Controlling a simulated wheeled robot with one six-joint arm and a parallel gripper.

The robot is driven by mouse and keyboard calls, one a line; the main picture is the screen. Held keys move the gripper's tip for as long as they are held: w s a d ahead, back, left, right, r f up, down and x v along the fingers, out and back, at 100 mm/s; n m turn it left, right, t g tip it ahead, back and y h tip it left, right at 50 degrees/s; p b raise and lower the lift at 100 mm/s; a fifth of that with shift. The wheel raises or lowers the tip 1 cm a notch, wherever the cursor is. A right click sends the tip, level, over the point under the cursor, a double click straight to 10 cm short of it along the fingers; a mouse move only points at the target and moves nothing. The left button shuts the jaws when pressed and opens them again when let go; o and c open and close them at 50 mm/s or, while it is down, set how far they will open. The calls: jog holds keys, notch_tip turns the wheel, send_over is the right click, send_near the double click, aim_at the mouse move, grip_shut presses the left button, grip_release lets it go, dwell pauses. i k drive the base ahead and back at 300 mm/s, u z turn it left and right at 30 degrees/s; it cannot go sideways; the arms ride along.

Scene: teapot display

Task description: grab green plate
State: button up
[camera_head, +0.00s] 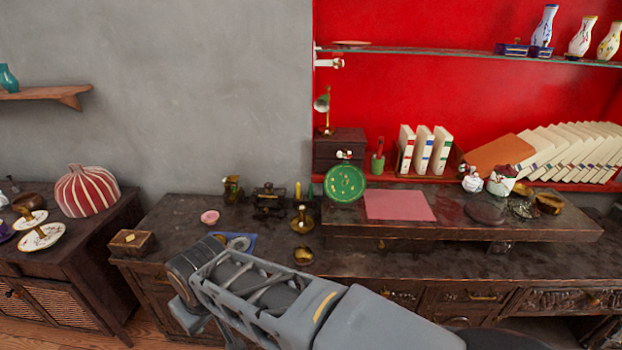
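The green plate (345,184) is round with a yellowish pattern on its face. It stands upright, face toward me, at the left end of the raised dark wooden shelf, in front of a small dark drawer box. Nothing covers its face. My grey arm reaches from the lower right toward the lower middle left, in front of and below the plate, and is apart from it. I cannot make out my gripper's fingers.
A pink mat (399,205) lies right of the plate. A brass candle holder (303,220) and a small brass bowl (304,256) stand to its left on the lower counter (180,225). White books (425,150) and a green cup (378,164) stand behind.

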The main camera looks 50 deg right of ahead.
aim_at(344, 183)
jog(key=z, duration=0.45)
jog(key=i, duration=0.85)
jog(key=z, duration=0.7)
